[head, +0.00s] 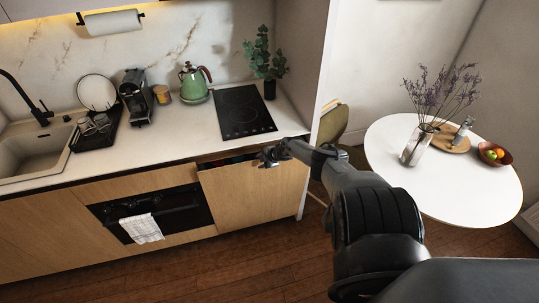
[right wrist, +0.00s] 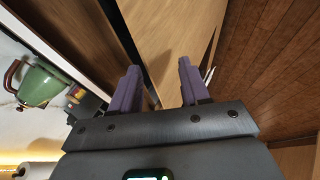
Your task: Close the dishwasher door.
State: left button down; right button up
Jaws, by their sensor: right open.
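The dishwasher door (head: 250,198) is the light wood panel below the counter at the right end of the cabinets. Its top edge stands a little out from the counter, with a dark gap behind it, so it is slightly ajar. My right gripper (head: 268,156) is at the door's top edge, right of its middle. In the right wrist view the gripper (right wrist: 157,83) has its two purple fingers spread, with the wood door panel (right wrist: 170,35) in front of and between them. I cannot tell whether they touch it. My left gripper is not in view.
The oven (head: 160,210) with a white towel (head: 141,228) is left of the door. The hob (head: 243,110) and green kettle (head: 194,82) are on the counter above. A round white table (head: 450,186) stands to the right. The wood floor before the door is clear.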

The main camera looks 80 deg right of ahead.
jog(key=p+v, duration=0.6)
jog(key=v, duration=0.2)
